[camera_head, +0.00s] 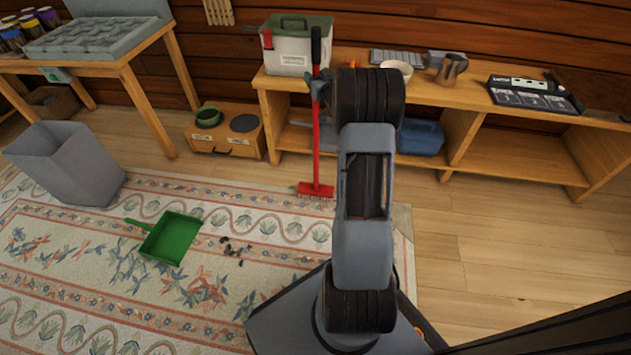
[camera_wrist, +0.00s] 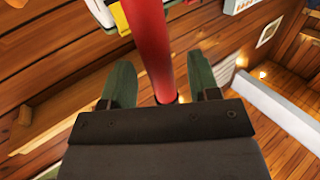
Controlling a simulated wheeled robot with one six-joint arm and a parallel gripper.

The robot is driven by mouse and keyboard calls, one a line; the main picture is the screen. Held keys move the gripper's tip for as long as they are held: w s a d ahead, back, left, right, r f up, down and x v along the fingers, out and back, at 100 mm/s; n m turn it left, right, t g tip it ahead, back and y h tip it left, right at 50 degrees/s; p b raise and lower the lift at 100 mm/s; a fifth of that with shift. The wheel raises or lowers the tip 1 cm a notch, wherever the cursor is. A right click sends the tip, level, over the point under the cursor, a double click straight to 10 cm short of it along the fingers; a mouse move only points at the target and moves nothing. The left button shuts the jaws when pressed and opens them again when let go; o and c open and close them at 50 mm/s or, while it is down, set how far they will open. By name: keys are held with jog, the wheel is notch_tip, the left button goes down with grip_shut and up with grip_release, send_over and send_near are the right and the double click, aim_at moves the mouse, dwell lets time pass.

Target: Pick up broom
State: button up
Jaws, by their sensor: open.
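The broom (camera_head: 316,140) stands upright against the front of the low wooden shelf, with a red handle, a black grip at the top and a red head on the floor at the rug's edge. My gripper (camera_head: 312,82) is at the upper part of the handle, partly hidden behind my arm. In the wrist view, the red broom handle (camera_wrist: 150,45) passes between the two green fingers of my gripper (camera_wrist: 160,90). The fingers are open, with gaps on both sides of the handle.
A wooden shelf (camera_head: 480,150) holds a white-and-green box (camera_head: 290,52), a cup (camera_head: 397,70) and a label-maker-like device (camera_head: 530,92). A green dustpan (camera_head: 171,238) and dark debris (camera_head: 235,250) lie on the rug (camera_head: 80,265). A grey bin (camera_head: 68,165) stands left.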

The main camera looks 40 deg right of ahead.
jog(key=shift+w+d, duration=0.1)
jog(key=shift+w, duration=0.55)
grip_shut()
jog(key=shift+r, duration=0.2)
